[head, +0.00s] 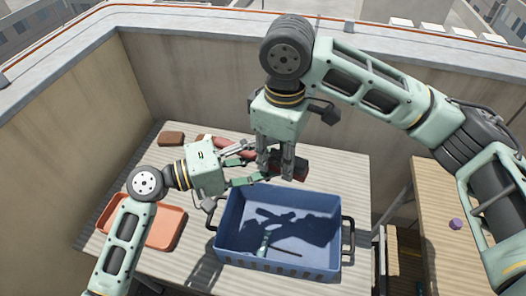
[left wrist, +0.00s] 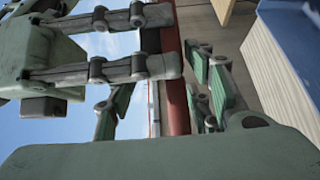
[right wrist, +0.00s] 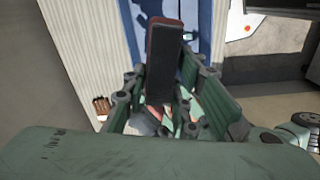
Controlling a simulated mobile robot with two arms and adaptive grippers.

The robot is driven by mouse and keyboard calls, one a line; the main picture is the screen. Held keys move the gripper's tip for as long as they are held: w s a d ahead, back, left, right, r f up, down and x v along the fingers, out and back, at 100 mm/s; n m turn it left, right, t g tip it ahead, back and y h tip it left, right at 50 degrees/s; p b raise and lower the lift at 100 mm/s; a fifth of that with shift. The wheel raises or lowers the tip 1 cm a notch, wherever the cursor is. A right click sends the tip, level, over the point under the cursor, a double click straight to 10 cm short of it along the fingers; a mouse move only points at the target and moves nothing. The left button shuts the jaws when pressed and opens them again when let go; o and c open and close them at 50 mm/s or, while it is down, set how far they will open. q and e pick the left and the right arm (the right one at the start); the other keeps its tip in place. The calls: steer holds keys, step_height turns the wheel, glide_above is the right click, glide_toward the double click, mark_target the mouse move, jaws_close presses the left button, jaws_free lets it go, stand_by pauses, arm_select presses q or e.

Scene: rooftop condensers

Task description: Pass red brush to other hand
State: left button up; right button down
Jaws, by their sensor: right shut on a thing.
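The red brush (head: 295,168) is in the air above the far edge of the blue crate (head: 341,235). It has a dark bristle block. My right gripper (head: 281,172) points down and is shut on the brush; the brush shows between its fingers in the right wrist view (right wrist: 164,65). My left gripper (head: 251,164) comes from the left with its fingers apart.
The crate, with black handles, stands on a slatted table and holds a small thin tool (head: 264,244) and arm shadows. An orange tray (head: 170,228) lies to the left. A brown block (head: 171,138) sits at the back left. A side table (head: 440,260) carries a purple item (head: 456,224).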

arm_select(q)
steer(key=shift+r, duration=0.1)
steer(key=c, duration=0.9)
steer(key=shift+c, duration=0.3)
arm_select(e)
steer(key=c, duration=1.3)
jaws_free()
steer(key=shift+c, duration=0.2)
steer(key=shift+r, duration=0.1)
